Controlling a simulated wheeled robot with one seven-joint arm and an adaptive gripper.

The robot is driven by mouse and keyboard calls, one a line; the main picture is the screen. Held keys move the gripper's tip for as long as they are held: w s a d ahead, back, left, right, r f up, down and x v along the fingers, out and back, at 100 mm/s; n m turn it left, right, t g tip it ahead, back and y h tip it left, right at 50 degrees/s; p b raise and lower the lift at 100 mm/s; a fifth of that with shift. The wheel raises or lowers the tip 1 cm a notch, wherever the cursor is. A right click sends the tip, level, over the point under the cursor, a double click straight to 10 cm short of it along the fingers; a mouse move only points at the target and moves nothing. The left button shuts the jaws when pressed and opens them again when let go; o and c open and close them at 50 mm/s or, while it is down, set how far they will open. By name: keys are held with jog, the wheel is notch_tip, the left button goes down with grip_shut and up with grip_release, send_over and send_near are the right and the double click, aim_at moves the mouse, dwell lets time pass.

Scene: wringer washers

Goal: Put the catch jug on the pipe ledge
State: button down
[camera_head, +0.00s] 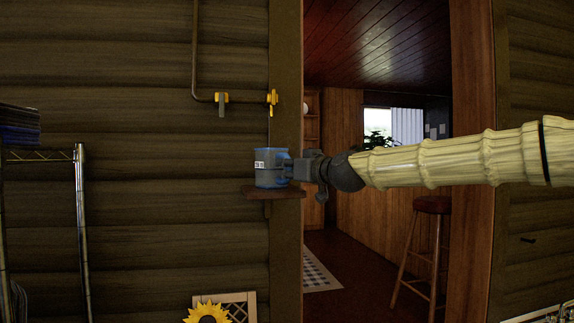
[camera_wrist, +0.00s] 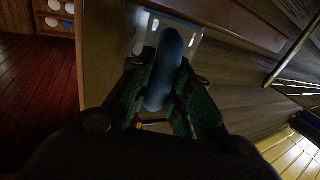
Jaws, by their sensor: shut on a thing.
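The blue catch jug (camera_head: 268,169) has a white label and is upright at the wooden pipe ledge (camera_head: 274,192) on the log wall. Its base looks level with the ledge top; I cannot tell whether its weight rests there. My gripper (camera_head: 298,169) reaches in from the right and is shut on the jug's handle. In the wrist view the fingers (camera_wrist: 160,100) close on both sides of the blue handle (camera_wrist: 163,72).
A metal shelf rack (camera_head: 80,200) stands at the left. A doorway opens right of the ledge, with a red-topped stool (camera_head: 432,204) inside. A sunflower (camera_head: 207,313) is below.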

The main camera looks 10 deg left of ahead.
jog(key=shift+s, duration=0.15)
jog(key=c, duration=1.3)
grip_release()
jog(key=shift+r, duration=0.1)
jog(key=b+v, duration=0.4)
jog(key=v, duration=0.8)
